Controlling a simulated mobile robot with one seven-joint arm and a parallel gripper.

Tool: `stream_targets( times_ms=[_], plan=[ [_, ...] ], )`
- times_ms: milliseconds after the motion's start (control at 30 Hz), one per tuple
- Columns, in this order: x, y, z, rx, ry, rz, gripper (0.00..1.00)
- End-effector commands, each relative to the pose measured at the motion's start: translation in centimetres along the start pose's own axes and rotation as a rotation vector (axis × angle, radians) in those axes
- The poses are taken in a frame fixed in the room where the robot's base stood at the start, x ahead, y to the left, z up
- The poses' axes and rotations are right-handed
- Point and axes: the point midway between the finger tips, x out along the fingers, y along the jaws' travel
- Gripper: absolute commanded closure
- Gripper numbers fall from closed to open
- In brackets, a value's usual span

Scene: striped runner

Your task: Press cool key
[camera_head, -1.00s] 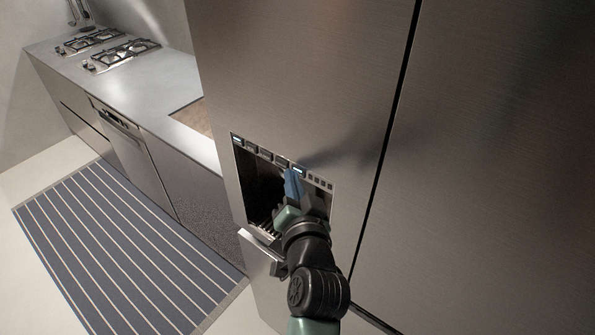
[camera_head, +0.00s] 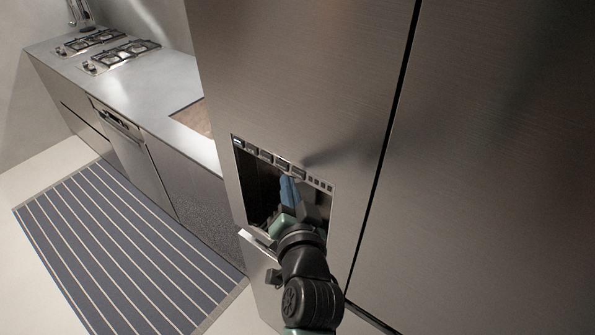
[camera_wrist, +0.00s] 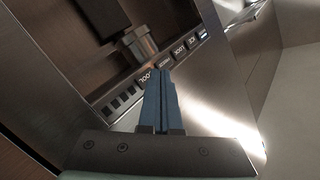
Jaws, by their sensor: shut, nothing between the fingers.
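The cool key (camera_head: 298,172) is at the right end of the row of wide keys above the refrigerator's dispenser recess, just left of the small squares. It looks grey and unlit in the head view. In the wrist view the cool key (camera_wrist: 146,79) shows its lettering, turned around, just left of my fingertips. My gripper (camera_head: 287,181) is shut and empty, with blue fingers, just below the key row at the recess. In the wrist view my gripper (camera_wrist: 162,73) points at the key strip; whether it touches is unclear.
The dispenser recess (camera_head: 262,192) is dark and partly hidden by my arm. Other labelled keys (camera_wrist: 180,54) run along the strip, and the leftmost key (camera_head: 238,142) is lit. A counter (camera_head: 140,85) with a hob and a striped runner (camera_head: 120,250) lie left.

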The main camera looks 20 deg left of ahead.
Motion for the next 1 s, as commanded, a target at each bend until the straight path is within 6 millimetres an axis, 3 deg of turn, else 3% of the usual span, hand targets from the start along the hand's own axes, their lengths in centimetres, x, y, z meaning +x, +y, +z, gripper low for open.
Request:
stream_targets(
  times_ms=[233, 700, 1000],
  plan=[
    [-0.3, -0.3, 0.2, 0.001, -0.001, 0.0, 1.0],
    [-3.3, -2.5, 2.4, -0.001, -0.001, 0.001, 1.0],
    [-3.5, -2.5, 2.5, 0.001, 0.0, -0.001, 1.0]
  ],
)
